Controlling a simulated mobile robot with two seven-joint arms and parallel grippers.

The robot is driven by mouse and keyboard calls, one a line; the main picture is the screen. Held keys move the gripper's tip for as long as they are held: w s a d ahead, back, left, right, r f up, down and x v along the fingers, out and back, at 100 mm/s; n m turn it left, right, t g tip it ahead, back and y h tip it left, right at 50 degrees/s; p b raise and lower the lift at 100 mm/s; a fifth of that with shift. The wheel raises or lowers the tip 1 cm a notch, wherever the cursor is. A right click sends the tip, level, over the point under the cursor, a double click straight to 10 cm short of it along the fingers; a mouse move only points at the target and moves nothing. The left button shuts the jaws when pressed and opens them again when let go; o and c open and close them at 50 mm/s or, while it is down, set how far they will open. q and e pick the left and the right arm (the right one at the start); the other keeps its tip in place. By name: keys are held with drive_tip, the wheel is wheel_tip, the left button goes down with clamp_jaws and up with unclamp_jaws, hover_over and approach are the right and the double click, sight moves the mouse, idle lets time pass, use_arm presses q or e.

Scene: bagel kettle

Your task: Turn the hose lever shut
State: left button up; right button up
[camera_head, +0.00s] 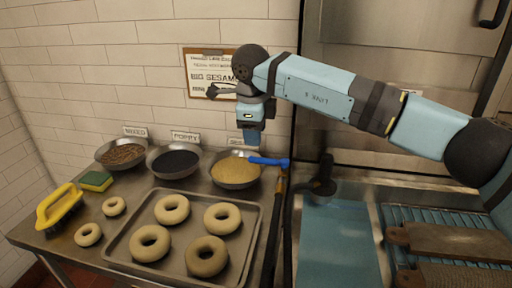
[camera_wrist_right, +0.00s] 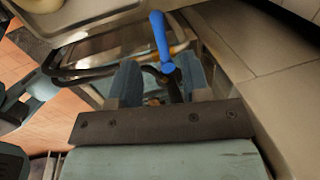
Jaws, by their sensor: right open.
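The blue hose lever (camera_head: 268,161) points left from its pivot at the top of the brass and black hose (camera_head: 274,225), at the rim of the sesame bowl. In the right wrist view the lever (camera_wrist_right: 160,38) stands beyond the fingers, its pivot end showing in the gap between them. My right gripper (camera_head: 253,138) points down just above the lever's left end in the head view. In the wrist view my right gripper (camera_wrist_right: 159,80) has its fingers spread, with no grip on the lever. Whether a finger touches it I cannot tell. My left gripper does not show.
A tray (camera_head: 118,246) of bagels lies in front. The bowls of mixed (camera_head: 123,152), poppy (camera_head: 175,161) and sesame (camera_head: 236,172) stand along the wall. A yellow-handled brush (camera_head: 58,206) and a sponge (camera_head: 96,181) lie left. A blue water basin (camera_head: 338,235) is right of the hose.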

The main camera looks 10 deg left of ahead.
wheel_tip(320, 180, up, 6)
drive_tip(key=s, duration=0.1)
idle(0.4)
